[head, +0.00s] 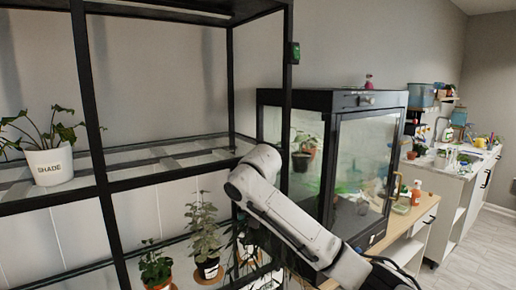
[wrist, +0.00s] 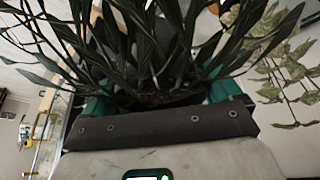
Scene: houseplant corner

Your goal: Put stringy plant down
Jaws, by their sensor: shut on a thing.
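The stringy plant (wrist: 150,50), with long narrow dark leaves, fills the upper middle of the wrist view. My gripper (wrist: 163,92) is shut on it, with a teal finger on each side of its base. Its pot is mostly hidden by leaves and the gripper's dark padded front. In the head view, dark thin leaves (head: 243,240) show beside my arm at the lower shelf level. My gripper is hidden there by my own arm. I cannot tell whether the pot touches the shelf.
A white SHADE pot (head: 50,165) stands on the upper shelf, whose middle is clear. A glass cabinet (head: 362,165) stands right.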

